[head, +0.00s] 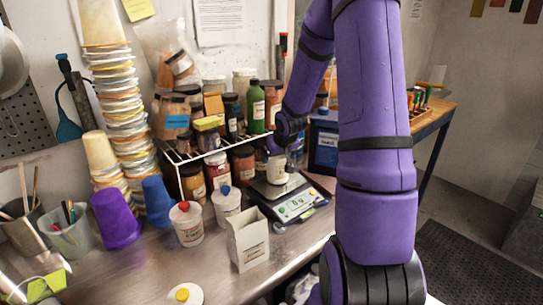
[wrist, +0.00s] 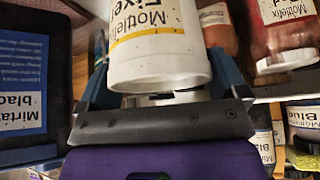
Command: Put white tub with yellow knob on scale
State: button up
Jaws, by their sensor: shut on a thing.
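My gripper (head: 277,146) is shut on a white tub (head: 276,170) and holds it upright at the scale's pan. In the wrist view this tub (wrist: 160,60) sits between the fingers and has a yellow-lined label; its top and any knob are hidden. The digital scale (head: 297,205) stands on the bench. I cannot tell whether the tub touches its pan. Another white tub with a yellow knob (head: 183,293) stands at the bench's front, partly cut off by the frame.
Tubs with a red knob (head: 188,224) and a blue knob (head: 226,203) and a white carton (head: 248,240) stand left of the scale. A wire rack (head: 198,154) with jars is behind. A dark blue container (head: 325,150) is close on the right. Bench front is partly clear.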

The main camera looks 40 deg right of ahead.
jog(key=shift+f, duration=0.2)
jog(key=shift+f, duration=0.1)
jog(key=o, duration=0.9)
jog(key=shift+v, duration=6.05)
